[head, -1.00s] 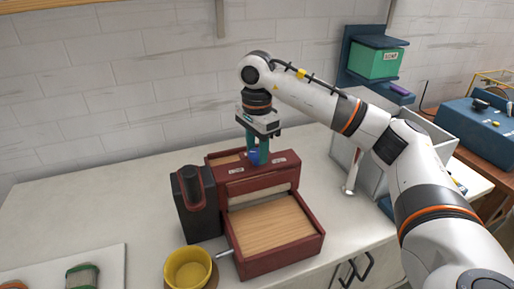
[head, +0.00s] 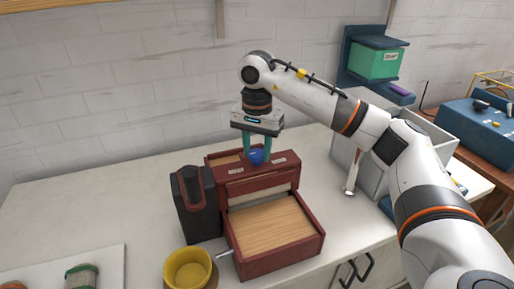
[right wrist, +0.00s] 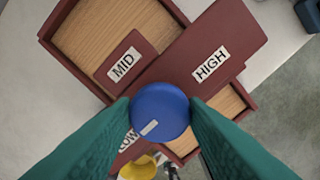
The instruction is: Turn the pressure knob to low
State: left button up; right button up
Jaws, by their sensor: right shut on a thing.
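The pressure knob is a round blue knob (head: 256,157) on top of the dark red wooden machine (head: 268,252). My right gripper (head: 257,152) points down over it, its teal fingers shut on the knob from both sides. In the right wrist view, the blue knob (right wrist: 165,105) sits between the fingertips, and its white mark points down-left, roughly toward the LOW label (right wrist: 128,141). The LOW label is partly hidden by a finger. The MID label (right wrist: 123,64) and HIGH label (right wrist: 210,63) are clear of the fingers. My left gripper is not in view.
A dark box-shaped device (head: 196,205) stands close left of the machine. A yellow bowl (head: 187,268) is at its front left. A grey bin (head: 435,135) stands to the right, behind my right arm. The counter at the left is mostly clear.

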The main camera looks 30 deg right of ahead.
aim_at(257, 153)
jog(key=shift+r, duration=0.15)
jog(key=o, duration=1)
jog(key=shift+c, duration=0.2)
jog(key=shift+r, duration=0.45)
notch_tip(257, 153, up, 11)
jog(key=p, duration=0.1)
jog(key=shift+p, duration=0.4)
jog(key=shift+f, duration=0.1)
